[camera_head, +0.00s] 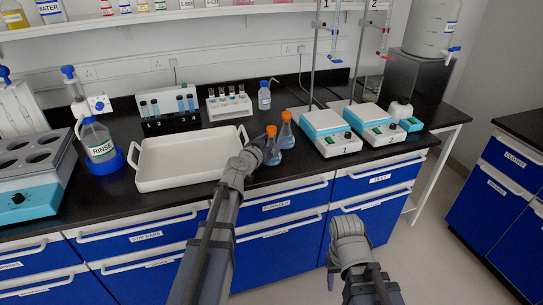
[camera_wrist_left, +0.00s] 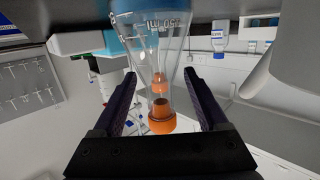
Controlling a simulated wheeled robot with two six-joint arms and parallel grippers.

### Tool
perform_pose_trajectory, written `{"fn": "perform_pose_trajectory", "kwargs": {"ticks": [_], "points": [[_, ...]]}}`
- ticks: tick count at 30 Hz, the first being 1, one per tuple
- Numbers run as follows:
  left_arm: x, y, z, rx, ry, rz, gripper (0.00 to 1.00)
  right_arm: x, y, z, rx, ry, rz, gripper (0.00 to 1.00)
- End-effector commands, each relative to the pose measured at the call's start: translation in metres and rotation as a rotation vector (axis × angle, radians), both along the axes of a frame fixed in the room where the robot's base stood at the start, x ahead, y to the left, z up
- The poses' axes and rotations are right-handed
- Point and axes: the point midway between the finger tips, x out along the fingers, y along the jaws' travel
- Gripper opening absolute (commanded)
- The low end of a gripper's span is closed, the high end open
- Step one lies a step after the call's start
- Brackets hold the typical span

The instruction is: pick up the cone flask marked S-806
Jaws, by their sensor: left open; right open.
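Two cone flasks with orange caps and blue liquid stand close together near the front edge of the black bench. One flask (camera_head: 271,151) is at my left gripper (camera_head: 268,147); the other flask (camera_head: 287,132) is just behind and to the right. In the left wrist view, one flask (camera_wrist_left: 146,45) with an orange cap (camera_wrist_left: 162,116) lies between my left gripper's two spread fingers (camera_wrist_left: 160,95), with a gap at each side. A second orange cap (camera_wrist_left: 160,84) shows behind it. The S-806 mark is not readable. My right gripper (camera_head: 348,228) is open and empty before the drawers.
A white tray (camera_head: 160,181) lies left of the flasks. Two hot plate stirrers (camera_head: 335,145) with stands are to the right. Tube racks (camera_head: 229,107) and a small bottle (camera_head: 264,96) stand behind.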

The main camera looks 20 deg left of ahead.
Motion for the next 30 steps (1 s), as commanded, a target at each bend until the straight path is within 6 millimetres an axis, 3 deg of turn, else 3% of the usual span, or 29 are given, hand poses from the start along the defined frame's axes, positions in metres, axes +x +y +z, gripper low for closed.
{"fn": "perform_pose_trajectory", "kwargs": {"ticks": [4,12,30], "points": [[0.024,-0.005,-0.006,0.002,0.0,0.0,0.76,0.0,0.0,-0.006,0.0,0.0,0.0,0.5],[0.026,-0.006,-0.005,0.001,0.0,0.0,0.76,0.0,0.0,-0.005,0.0,0.0,0.0,0.5],[0.026,-0.006,-0.005,0.001,0.0,0.0,0.08,0.0,0.0,-0.005,0.0,0.0,0.0,0.5]]}}
